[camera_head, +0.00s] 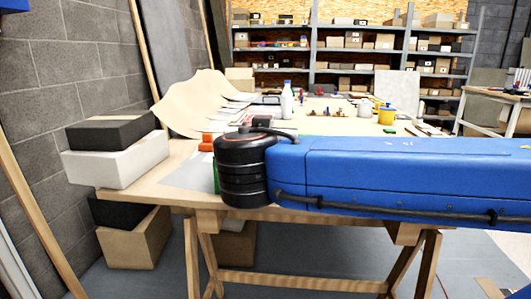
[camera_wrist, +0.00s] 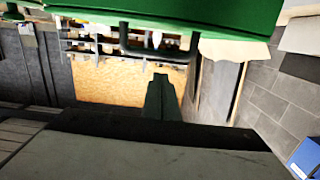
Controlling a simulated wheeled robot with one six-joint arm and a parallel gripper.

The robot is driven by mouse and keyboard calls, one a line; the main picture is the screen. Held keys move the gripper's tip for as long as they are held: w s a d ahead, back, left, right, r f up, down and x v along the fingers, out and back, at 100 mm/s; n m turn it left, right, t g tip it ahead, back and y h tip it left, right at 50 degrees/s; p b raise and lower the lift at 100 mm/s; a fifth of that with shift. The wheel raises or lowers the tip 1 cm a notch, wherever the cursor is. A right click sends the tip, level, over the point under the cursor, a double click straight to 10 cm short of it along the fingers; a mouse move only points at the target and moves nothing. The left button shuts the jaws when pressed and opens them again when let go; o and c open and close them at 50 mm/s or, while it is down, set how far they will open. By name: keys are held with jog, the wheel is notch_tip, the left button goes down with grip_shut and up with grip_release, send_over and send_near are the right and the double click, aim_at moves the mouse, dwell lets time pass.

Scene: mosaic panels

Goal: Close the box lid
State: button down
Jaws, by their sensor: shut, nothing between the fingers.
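The wrist view looks upside down. A green box part (camera_wrist: 200,12) fills its top edge, with a black handle (camera_wrist: 126,42) on it. I cannot tell whether this is the lid or the body, or how far the lid stands open. My gripper (camera_wrist: 160,78) shows as a dark narrow shape pointing at the green part, shut and empty, with a gap visible between them. In the head view only a sliver of the green box (camera_head: 217,178) shows on the table; my black arm joint and blue arm link hide the rest and my gripper.
The wooden table (camera_head: 150,188) carries a bottle (camera_head: 287,103), a yellow mug (camera_head: 386,115) and small items at the back. Boxes (camera_head: 118,160) are stacked at its left, near the grey wall. Shelves (camera_head: 350,50) stand behind. An orange item (camera_head: 207,142) lies beside my arm joint.

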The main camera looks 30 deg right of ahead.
jog(key=s+a+f, duration=0.3)
jog(key=s+a, duration=0.1)
jog(key=s, duration=0.3)
jog(key=shift+s+a, duration=0.15)
jog(key=shift+a, duration=0.15)
dwell(0.7)
jog(key=shift+f, duration=0.1)
jog(key=shift+s, duration=0.1)
